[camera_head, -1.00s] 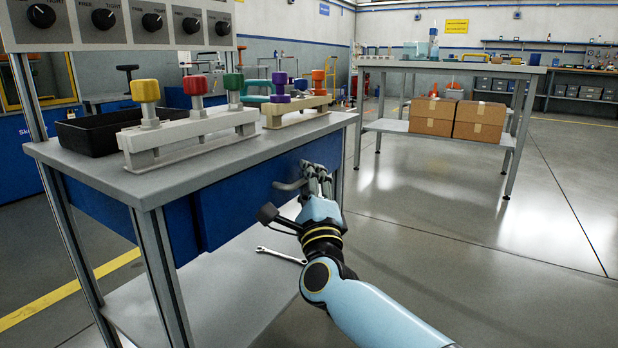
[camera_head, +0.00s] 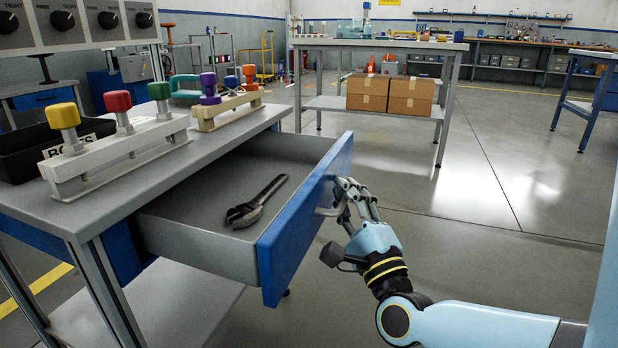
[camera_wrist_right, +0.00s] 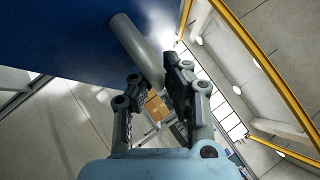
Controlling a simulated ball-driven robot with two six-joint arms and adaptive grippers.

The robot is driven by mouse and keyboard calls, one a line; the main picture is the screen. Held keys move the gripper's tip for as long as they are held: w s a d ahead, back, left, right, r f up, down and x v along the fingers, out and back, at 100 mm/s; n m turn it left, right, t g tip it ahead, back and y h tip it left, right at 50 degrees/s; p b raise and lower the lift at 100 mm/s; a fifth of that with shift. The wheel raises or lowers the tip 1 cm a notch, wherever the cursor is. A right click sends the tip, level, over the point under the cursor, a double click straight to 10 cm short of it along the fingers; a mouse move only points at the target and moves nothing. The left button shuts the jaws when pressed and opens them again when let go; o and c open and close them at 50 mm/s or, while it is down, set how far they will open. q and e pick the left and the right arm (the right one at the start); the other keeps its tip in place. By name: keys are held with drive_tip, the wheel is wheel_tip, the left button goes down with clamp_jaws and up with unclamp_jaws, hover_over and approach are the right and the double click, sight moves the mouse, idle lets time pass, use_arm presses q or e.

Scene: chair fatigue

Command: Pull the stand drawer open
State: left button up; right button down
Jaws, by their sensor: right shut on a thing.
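The stand drawer (camera_head: 305,225) with its blue front stands well out of the grey stand (camera_head: 120,195). An adjustable wrench (camera_head: 257,203) lies inside it. My right gripper (camera_head: 343,197) is at the drawer's outer face, shut on the grey bar handle (camera_head: 327,208). In the right wrist view the handle (camera_wrist_right: 135,48) runs between the fingers of the gripper (camera_wrist_right: 150,88), against the blue front (camera_wrist_right: 70,40). The fingers partly hide the handle. My left gripper is not in view.
On the stand top are a black bin (camera_head: 40,150) and two pale racks with coloured knobs (camera_head: 120,155). Open floor (camera_head: 480,240) lies to the right. A table with cardboard boxes (camera_head: 390,93) stands behind.

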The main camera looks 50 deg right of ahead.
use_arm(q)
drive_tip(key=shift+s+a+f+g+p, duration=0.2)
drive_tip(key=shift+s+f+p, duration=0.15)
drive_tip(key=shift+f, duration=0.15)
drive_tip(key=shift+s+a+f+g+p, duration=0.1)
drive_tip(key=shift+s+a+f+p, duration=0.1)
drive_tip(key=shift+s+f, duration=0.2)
use_arm(e)
drive_tip(key=shift+s+d+f, duration=0.1)
drive_tip(key=shift+s+d, duration=0.25)
drive_tip(key=shift+s, duration=0.5)
drive_tip(key=shift+s+d+f, duration=0.15)
drive_tip(key=shift+s+d, duration=0.15)
drive_tip(key=shift+s, duration=0.6)
drive_tip(key=shift+s+d+f, duration=0.1)
drive_tip(key=shift+s+d, duration=0.25)
drive_tip(key=shift+s, duration=0.5)
drive_tip(key=c, duration=1.5)
unclamp_jaws()
drive_tip(key=shift+o, duration=0.6)
drive_tip(key=shift+w+r, duration=0.1)
drive_tip(key=shift+r, duration=0.05)
drive_tip(key=v, duration=1.2)
